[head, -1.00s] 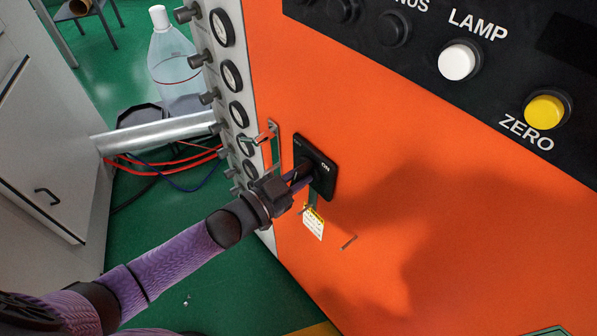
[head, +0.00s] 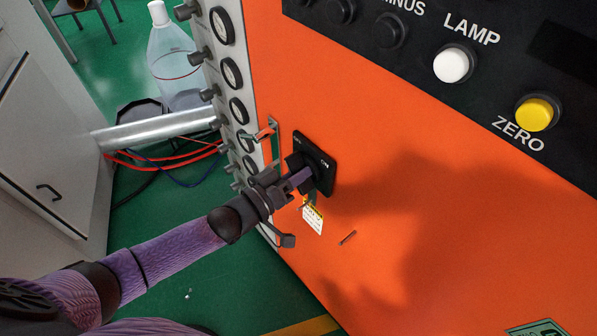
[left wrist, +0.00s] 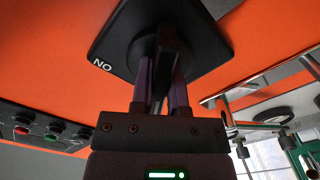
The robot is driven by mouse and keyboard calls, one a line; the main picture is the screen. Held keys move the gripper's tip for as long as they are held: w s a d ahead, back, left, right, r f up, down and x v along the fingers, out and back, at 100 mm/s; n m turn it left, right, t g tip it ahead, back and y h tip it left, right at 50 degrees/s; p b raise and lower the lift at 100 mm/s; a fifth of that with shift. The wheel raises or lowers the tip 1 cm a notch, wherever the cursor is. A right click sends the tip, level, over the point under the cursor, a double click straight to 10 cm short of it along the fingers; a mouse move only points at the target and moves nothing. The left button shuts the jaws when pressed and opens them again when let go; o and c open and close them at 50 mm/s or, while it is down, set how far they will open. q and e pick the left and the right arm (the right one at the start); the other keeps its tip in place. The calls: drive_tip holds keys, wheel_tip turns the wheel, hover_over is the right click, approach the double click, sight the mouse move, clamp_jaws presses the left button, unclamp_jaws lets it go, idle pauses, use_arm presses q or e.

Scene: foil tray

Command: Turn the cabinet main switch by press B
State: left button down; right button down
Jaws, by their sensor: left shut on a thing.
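The main switch is a black knob on a square black plate (head: 326,178) marked ON, set in the orange cabinet front. My left gripper (head: 303,178) reaches it from the left, its purple fingers at the knob. In the left wrist view, the two fingers (left wrist: 162,78) are shut on the black knob (left wrist: 172,40), one on each side. The plate (left wrist: 112,45) lies behind it, and its lettering appears upside down. The head view hides most of the knob behind the gripper. My right gripper is not in view.
A yellow-and-white tag (head: 313,217) hangs just below the switch. A red-handled latch (head: 266,132) sits to its upper left. A column of gauges (head: 237,110) runs along the left edge. White LAMP (head: 450,65) and yellow ZERO (head: 533,114) buttons sit on the upper panel.

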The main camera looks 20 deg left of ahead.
use_arm(q)
drive_tip(key=shift+n, duration=0.8)
drive_tip(key=c, duration=0.6)
unclamp_jaws()
drive_tip(key=shift+s+a, duration=0.1)
drive_tip(key=p+v, duration=0.1)
drive_tip(key=v, duration=0.8)
drive_tip(key=shift+s+a+f, duration=0.1)
drive_tip(key=shift+s+a, duration=0.1)
drive_tip(key=shift+s, duration=0.15)
